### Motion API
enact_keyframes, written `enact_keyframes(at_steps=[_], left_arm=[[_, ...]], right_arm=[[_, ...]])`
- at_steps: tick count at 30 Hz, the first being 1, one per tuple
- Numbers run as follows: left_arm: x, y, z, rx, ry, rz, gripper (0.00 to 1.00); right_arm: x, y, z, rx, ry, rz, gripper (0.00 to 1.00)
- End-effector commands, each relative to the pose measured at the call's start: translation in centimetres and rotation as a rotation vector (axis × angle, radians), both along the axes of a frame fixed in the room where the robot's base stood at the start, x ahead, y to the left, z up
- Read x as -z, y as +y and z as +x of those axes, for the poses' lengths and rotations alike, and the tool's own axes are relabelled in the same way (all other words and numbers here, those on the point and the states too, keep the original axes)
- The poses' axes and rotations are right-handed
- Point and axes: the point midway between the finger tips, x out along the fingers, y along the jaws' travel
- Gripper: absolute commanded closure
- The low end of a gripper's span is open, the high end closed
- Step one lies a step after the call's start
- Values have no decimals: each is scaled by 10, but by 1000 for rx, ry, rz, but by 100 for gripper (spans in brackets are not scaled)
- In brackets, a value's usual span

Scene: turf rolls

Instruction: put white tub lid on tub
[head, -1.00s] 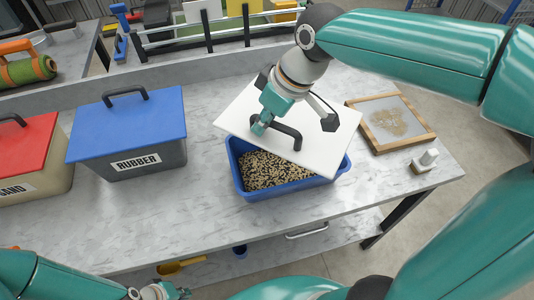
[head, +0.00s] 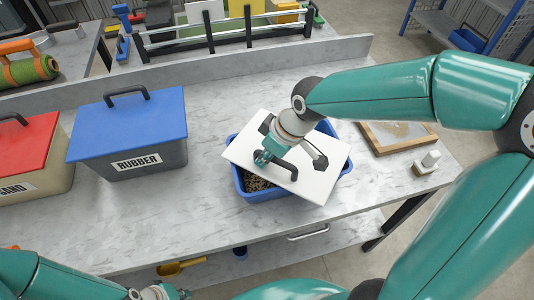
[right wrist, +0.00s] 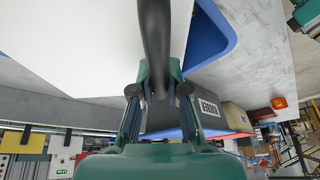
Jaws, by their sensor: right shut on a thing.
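The white lid (head: 318,187) is in my right gripper (head: 263,158), which is shut on its dark handle (head: 286,171). The lid is over the blue tub (head: 262,196), turned askew to it. The tub's left front, with speckled granules (head: 256,183), and its back right corner show past the lid. I cannot tell whether the lid touches the rim. In the right wrist view the handle (right wrist: 155,45) stands between the fingers, with the lid (right wrist: 65,45) and the blue tub wall (right wrist: 212,35) beyond. My left gripper (head: 165,292) is at the bottom edge, away from the tub, its jaws unclear.
A grey box with a blue lid, marked RUBBER (head: 130,135), stands left of the tub. A red-lidded SAND box (head: 25,160) is farther left. The front middle of the bench is clear.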

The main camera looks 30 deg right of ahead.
Motion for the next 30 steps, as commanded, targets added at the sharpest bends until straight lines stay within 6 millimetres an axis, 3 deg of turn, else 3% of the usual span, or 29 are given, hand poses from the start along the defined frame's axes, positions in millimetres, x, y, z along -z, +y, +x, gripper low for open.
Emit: enact_keyframes(at_steps=[2,3,7,20,30], left_arm=[[1,0,0,0,0,0,100],[1,0,0,0,0,0,100],[0,0,0,0,0,0,100],[0,0,0,0,0,0,100],[-2,0,0,0,0,0,100]], right_arm=[[0,0,0,0,-1,0,100],[0,0,0,0,0,0,82],[0,0,0,0,-1,1,61],[-7,-2,-1,2,-4,-1,61],[-62,-15,-19,3,-8,1,61]])
